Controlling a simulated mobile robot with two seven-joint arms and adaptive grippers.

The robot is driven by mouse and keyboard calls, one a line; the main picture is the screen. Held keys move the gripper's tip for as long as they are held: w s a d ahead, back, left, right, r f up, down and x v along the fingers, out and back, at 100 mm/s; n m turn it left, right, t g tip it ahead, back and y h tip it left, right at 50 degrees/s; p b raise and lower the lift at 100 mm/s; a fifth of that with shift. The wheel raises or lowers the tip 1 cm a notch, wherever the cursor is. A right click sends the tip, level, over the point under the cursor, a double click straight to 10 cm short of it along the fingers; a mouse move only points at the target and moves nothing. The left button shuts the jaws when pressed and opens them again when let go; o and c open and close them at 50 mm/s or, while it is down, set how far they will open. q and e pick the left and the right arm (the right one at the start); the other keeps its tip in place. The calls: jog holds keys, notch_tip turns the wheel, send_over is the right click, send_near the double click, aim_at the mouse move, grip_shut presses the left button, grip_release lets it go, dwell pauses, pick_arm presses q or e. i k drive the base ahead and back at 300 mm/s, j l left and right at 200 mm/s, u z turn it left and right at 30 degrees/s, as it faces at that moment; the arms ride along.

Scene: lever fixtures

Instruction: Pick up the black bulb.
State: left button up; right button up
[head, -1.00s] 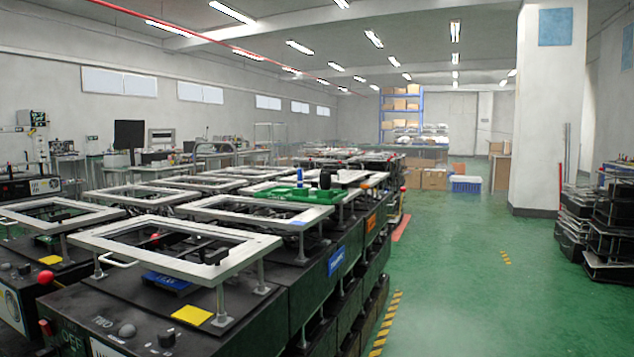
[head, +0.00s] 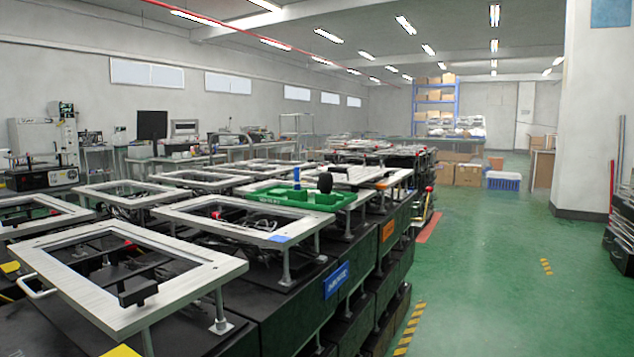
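A small black rounded thing, which looks like the black bulb (head: 324,182), stands upright at the right part of a green tray (head: 262,198). The tray rests on a light metal frame in the row of black machines, some way ahead. A blue upright cylinder (head: 297,177) stands at the tray's back, left of the bulb. The bulb's base is too small to make out. Neither of my grippers shows in the head view.
Black machines topped with metal frames (head: 120,304) fill the left and centre. Open green floor (head: 490,290) lies to the right, with striped yellow tape (head: 411,327) beside the machines. A white pillar (head: 588,120) and a blue crate (head: 503,181) stand farther off.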

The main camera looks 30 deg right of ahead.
aim_at(326, 180)
jog(key=i+l+u, duration=0.2)
jog(key=l+u, duration=0.15)
jog(key=l, duration=0.8)
jog(key=i+l+u, duration=0.1)
jog(key=l+u, duration=0.25)
jog(key=l, duration=0.8)
jog(key=l+u, duration=0.3)
jog(key=l, duration=0.85)
